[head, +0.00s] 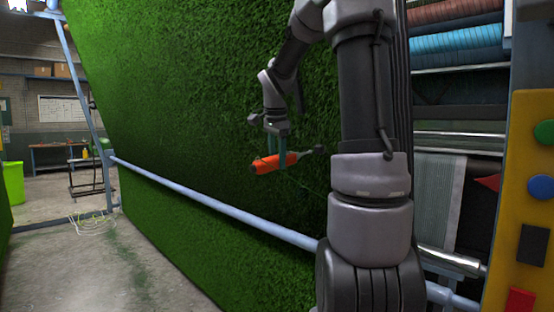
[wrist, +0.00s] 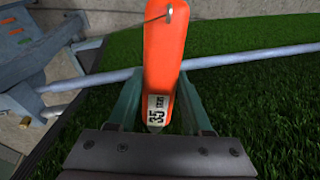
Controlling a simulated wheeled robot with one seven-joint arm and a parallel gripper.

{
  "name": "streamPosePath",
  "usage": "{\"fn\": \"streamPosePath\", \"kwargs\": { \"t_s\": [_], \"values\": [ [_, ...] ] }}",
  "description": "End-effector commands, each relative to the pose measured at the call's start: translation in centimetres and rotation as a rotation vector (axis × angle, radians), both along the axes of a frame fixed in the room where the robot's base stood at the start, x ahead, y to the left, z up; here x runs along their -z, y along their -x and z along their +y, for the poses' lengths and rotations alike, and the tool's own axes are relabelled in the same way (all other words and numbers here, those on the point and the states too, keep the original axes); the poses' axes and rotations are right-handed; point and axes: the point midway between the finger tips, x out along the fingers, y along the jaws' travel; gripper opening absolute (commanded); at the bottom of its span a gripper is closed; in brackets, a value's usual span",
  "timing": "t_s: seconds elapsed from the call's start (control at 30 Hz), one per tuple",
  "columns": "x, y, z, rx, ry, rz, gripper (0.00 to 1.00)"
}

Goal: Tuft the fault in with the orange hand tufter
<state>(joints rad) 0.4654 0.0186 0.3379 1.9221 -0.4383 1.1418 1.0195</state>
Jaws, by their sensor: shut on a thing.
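The orange hand tufter (head: 268,164) is held in my gripper (head: 276,146), in front of the hanging green turf. It lies roughly level, its dark end pointing right in the head view. In the wrist view the orange body of the tufter (wrist: 164,62) stands between the green fingers of my gripper (wrist: 163,112), with a white label reading 35 and a metal loop near the top. The green turf (head: 190,110) fills the middle of the head view. I cannot make out the fault in either view. Whether the tufter touches the turf cannot be told.
A pale blue rail (head: 215,203) runs across the front of the turf, below the tufter. A yellow panel (head: 525,190) with coloured shapes stands at the right edge. Rolls of material (head: 455,40) lie on a rack behind. The concrete floor (head: 120,260) at left is mostly clear.

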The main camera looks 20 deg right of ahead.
Motion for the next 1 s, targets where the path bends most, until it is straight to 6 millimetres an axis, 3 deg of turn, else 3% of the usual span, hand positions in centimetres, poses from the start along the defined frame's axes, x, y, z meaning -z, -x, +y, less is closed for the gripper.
{"fn": "streamPosePath", "kwargs": {
  "t_s": [1.0],
  "values": [
    [-0.6, -0.7, -1.8, 0.001, 0.000, -0.002, 0.00]
  ]
}}
